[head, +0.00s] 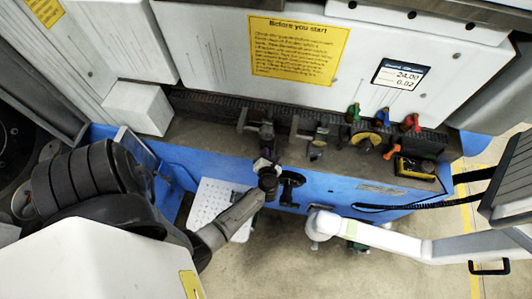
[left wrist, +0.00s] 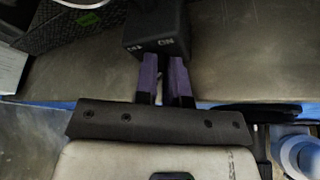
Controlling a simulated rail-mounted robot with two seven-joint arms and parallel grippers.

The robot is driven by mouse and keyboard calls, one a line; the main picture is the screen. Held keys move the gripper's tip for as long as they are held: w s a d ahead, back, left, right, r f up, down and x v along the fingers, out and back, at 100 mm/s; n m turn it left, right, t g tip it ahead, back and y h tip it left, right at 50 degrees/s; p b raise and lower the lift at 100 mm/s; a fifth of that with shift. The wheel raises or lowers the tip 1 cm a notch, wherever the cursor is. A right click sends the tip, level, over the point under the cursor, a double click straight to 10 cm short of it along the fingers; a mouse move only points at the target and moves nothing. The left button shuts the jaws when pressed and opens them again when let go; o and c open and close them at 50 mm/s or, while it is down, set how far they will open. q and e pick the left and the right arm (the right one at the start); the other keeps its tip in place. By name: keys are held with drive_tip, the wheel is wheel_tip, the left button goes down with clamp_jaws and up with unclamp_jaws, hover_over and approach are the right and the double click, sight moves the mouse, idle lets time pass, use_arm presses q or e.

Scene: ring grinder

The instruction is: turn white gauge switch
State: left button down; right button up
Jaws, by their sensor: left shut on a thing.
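My left gripper (head: 264,165) reaches down to the dark ledge from the left. In the left wrist view its purple-sided fingers (left wrist: 163,70) are shut on a black block (left wrist: 157,28) with upside-down white lettering that seems to read ON. In the head view a dark fitting (head: 259,130) stands at the fingertips; the held part is too small there to make out. A gauge display (head: 400,75) reading 24.00 and 6.02 is on the pale panel at the upper right. I cannot tell a white switch apart. My right gripper is not in view.
Green, red and orange valve handles (head: 353,112) and a yellow knob (head: 366,141) stand along the ledge to the right. A perforated white plate (head: 214,200) lies below the ledge.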

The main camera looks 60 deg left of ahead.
use_arm(q)
drive_tip(key=shift+w+d+f+m+y, duration=0.1)
drive_tip(key=shift+m+y, duration=0.4)
drive_tip(key=shift+m, duration=0.2)
drive_tip(key=shift+g, duration=0.3)
drive_tip(key=c, duration=1.5)
unclamp_jaws()
